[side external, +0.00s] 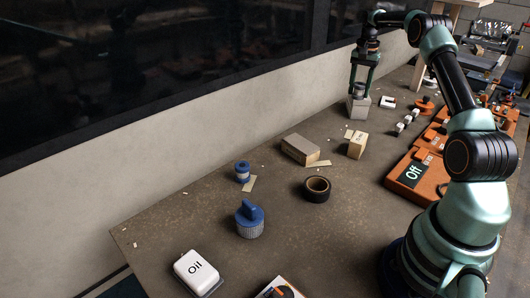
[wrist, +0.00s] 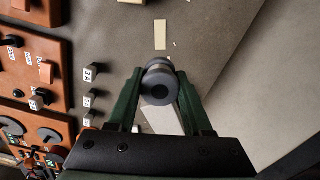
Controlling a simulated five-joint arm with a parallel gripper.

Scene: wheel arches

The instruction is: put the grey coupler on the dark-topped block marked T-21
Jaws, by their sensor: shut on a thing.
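My gripper (side external: 361,84) is shut on the grey coupler (side external: 359,90), at the far end of the bench in the side view. In the wrist view the coupler (wrist: 158,82) sits between my two green fingers, its round end with a dark hole facing the camera. A light grey block (side external: 358,107) is directly below it; I cannot tell whether they touch. Part of a pale block also shows behind the coupler in the wrist view (wrist: 163,120). A brown-topped block (side external: 300,149) and a tan block with small print (side external: 357,146) stand nearer. I cannot read T-21 on any block.
A black ring (side external: 317,189), a blue-capped knurled part (side external: 249,220), a small blue-and-white spool (side external: 242,172) and a white Oil box (side external: 197,270) stand on the bench. Orange panels (side external: 408,178) and small labelled blocks (wrist: 90,73) line one side. A wall borders the other.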

